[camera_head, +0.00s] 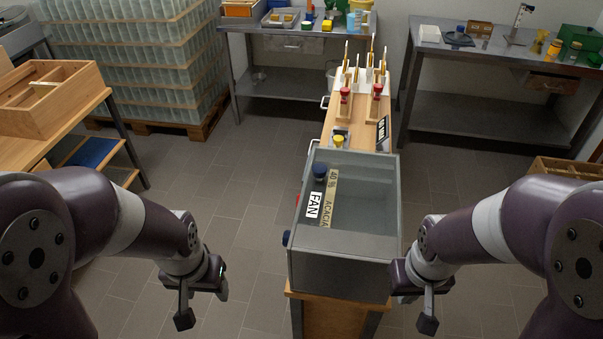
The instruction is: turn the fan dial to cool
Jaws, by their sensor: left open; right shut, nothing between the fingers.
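A grey open-topped tank (343,275) stands on a narrow wooden bench in front of me. A white label reading FAN (314,205) shows at its left side, beside a tan label reading 40 % ACACIA (329,198). A dark blue knob (319,171) sits just beyond the FAN label. My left gripper (203,303) is open and empty, left of the tank. My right gripper (427,318) is shut and empty, near the tank's front right corner.
Behind the tank, the bench holds a yellow-topped item (338,141), red-topped items (345,97) and a white rack. Side tables stand at the back. A wooden crate (50,98) is on the left bench. The tiled floor (235,185) left of the tank is clear.

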